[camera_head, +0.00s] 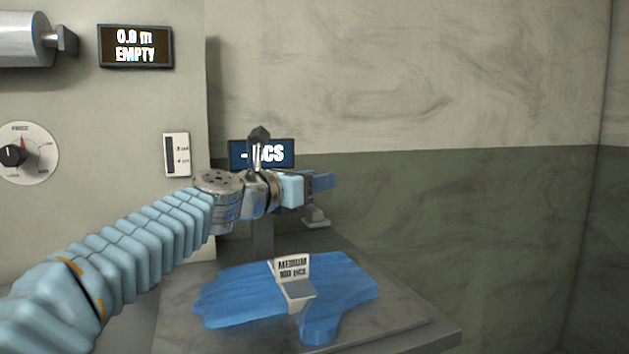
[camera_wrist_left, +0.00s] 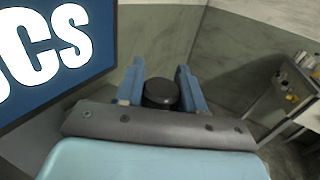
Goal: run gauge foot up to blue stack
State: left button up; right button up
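The blue stack (camera_head: 240,293) of film gloves lies on the grey table, with a white paper band marked MEDIUM 100 PCS across it. Behind it stands the gauge, with a grey post (camera_head: 262,238) and a blue display (camera_head: 283,153) reading PCS. A small grey part (camera_head: 315,217), perhaps the gauge foot, shows just under my left gripper (camera_head: 322,182), above and behind the stack. In the left wrist view my gripper (camera_wrist_left: 160,77) has its blue fingers apart, on either side of a dark round knob (camera_wrist_left: 160,93). I cannot tell whether they touch it. My right gripper is out of view.
My left arm crosses the table's left side and partly covers the gauge. A panel on the left carries an EMPTY display (camera_head: 136,46) and a dial (camera_head: 14,155). The table's right front corner (camera_head: 440,335) is clear. A shelf (camera_wrist_left: 295,95) with small items shows in the wrist view.

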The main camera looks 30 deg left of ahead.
aim_at(314, 216)
pick_arm(q)
grip_shut()
notch_tip(314, 216, down, 7)
jog(key=b, duration=0.5)
jog(key=o, duration=0.7)
grip_release()
jog(key=shift+c, duration=0.2)
jog(key=b+v, duration=0.1)
jog(key=v, duration=1.3)
jog(key=shift+w, duration=0.1)
jog(key=shift+r, duration=0.1)
